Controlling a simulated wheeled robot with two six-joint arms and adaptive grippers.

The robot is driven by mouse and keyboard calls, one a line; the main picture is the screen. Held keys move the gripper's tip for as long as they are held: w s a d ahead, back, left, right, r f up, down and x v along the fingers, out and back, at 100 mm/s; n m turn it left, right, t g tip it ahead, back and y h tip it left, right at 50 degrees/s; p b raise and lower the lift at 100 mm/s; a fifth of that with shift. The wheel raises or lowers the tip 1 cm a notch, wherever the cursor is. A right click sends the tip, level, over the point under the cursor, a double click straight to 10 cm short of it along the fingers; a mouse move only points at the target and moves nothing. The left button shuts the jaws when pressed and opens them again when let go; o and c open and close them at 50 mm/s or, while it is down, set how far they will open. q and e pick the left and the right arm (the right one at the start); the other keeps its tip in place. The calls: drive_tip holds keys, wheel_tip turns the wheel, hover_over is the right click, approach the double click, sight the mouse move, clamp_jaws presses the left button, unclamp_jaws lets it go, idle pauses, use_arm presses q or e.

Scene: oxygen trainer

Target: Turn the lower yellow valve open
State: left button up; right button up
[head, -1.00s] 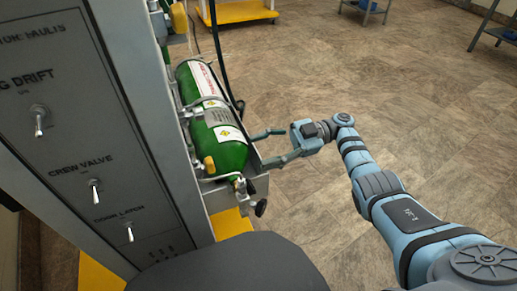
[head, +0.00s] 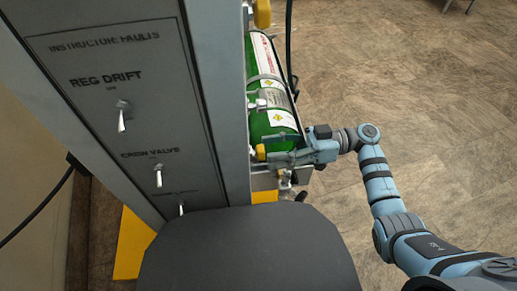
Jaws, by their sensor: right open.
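The lower yellow valve (head: 261,152) is a small yellow knob at the lower left of the green oxygen cylinder (head: 271,110), partly cut off by the panel's edge. My right gripper (head: 274,156) comes in from the right across the cylinder's lower end. Its jaws are open and their tips are close beside the yellow valve. I cannot tell whether they touch it. Another yellow valve (head: 263,13) shows higher up. My left gripper is not in view.
A grey instructor panel (head: 120,90) with several toggle switches stands to the left, its side post (head: 218,80) close to the cylinder. Metal fittings (head: 286,185) hang below the gripper. Open tiled floor (head: 430,110) lies to the right.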

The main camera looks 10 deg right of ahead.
sight(258, 152)
drive_tip(key=a, duration=0.4)
drive_tip(key=shift+a, duration=0.15)
drive_tip(key=c, duration=1.2)
drive_tip(key=shift+o, duration=0.2)
drive_tip(key=shift+s+r+n, duration=0.1)
drive_tip(key=shift+n, duration=0.4)
drive_tip(key=shift+n+p, duration=0.35)
drive_tip(key=shift+n, duration=1.35)
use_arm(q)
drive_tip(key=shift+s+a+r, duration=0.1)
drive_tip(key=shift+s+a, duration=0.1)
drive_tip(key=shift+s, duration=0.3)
use_arm(e)
drive_tip(key=o, duration=1.2)
drive_tip(key=shift+c, duration=0.2)
drive_tip(key=d, duration=1.2)
